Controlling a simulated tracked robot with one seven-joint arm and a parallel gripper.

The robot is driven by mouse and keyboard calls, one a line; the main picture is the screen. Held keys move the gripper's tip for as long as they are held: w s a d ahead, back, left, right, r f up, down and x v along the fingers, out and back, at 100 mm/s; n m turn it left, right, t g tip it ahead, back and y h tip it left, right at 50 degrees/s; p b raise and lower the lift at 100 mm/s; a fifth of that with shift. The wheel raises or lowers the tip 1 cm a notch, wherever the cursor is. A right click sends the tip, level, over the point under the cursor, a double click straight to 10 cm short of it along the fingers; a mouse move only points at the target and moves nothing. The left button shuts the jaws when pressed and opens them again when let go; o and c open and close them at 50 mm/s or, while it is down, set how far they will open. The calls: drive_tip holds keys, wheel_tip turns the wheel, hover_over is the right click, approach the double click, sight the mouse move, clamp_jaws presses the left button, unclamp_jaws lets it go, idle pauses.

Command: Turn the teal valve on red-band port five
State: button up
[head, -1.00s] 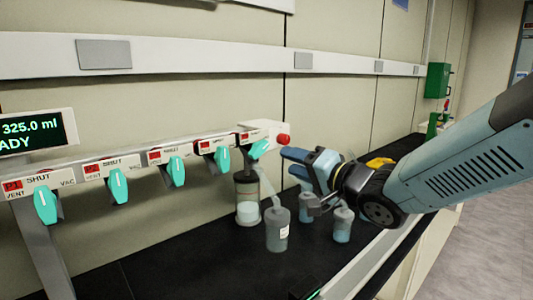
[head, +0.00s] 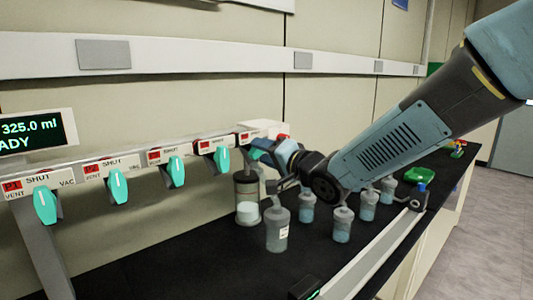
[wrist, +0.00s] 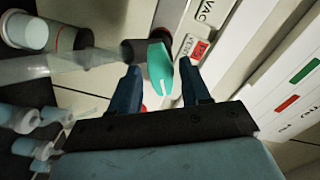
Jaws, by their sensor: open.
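The teal valve (wrist: 159,62) on the farthest port shows in the wrist view, with a white line on its handle. My gripper (wrist: 160,74) is open, with one dark blue finger on each side of the handle. I cannot tell whether either finger touches it. In the head view my gripper (head: 258,150) is at the far right end of the manifold and hides most of this valve. A red port label (head: 244,137) shows above it, and a red label (wrist: 200,49) is beside the valve in the wrist view; its number is too small to read surely.
Several other teal valves, such as the one at P1 (head: 45,205), line the manifold to the left. A clear flask (head: 278,232) and a larger jar (head: 247,200) stand below my gripper. More small flasks (head: 342,226) stand on the black bench.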

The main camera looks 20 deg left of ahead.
clamp_jaws()
drive_tip(key=shift+d, duration=0.2)
idle(0.3)
